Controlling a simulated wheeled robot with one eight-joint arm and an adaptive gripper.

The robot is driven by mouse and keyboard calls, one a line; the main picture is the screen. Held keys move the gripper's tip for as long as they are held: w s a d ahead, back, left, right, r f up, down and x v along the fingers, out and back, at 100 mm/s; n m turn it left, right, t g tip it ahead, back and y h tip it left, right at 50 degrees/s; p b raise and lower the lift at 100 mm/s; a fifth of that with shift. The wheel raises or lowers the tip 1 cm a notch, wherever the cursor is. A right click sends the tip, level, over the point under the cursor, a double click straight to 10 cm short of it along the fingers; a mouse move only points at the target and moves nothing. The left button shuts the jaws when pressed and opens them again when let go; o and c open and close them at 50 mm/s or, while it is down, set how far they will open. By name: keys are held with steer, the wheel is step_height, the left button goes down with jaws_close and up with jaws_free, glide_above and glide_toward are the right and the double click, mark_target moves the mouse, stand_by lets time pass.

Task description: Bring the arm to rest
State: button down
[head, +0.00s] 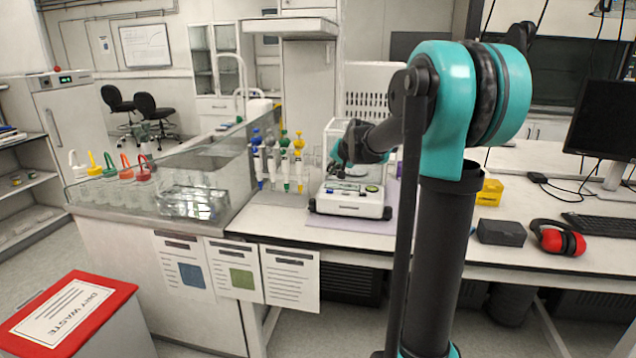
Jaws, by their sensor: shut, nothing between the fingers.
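My arm rises on a dark column at the right, with a large teal joint at the top. A dark link runs from it to the left and away from the camera. My gripper (341,168) is at the end of that link, small and dark, in front of the glass draft shield of the white balance (347,207). It looks shut, with nothing seen in it. The fingertips are small, and I cannot tell how far they are from the balance.
Several pipettes (284,172) hang left of the balance. Wash bottles (110,165) stand along the left counter. A yellow box (489,192), a dark box (501,232), red ear muffs (558,238) and a monitor (603,122) are at right. A red-lidded waste bin (110,291) stands front left.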

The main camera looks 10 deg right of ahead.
steer(key=s+d+f+n+g+h, duration=0.1)
steer(key=s+f, duration=0.6)
steer(key=s, duration=0.6)
steer(key=s+d+f+n+g+h, duration=0.1)
steer(key=s+f+n+g, duration=0.1)
steer(key=s+f, duration=0.5)
steer(key=s+d+f+n+g, duration=0.1)
steer(key=s+f, duration=0.6)
steer(key=s, duration=1.3)
steer(key=shift+d+n+h, duration=0.35)
steer(key=shift+n+h, duration=0.05)
steer(key=shift+n, duration=0.2)
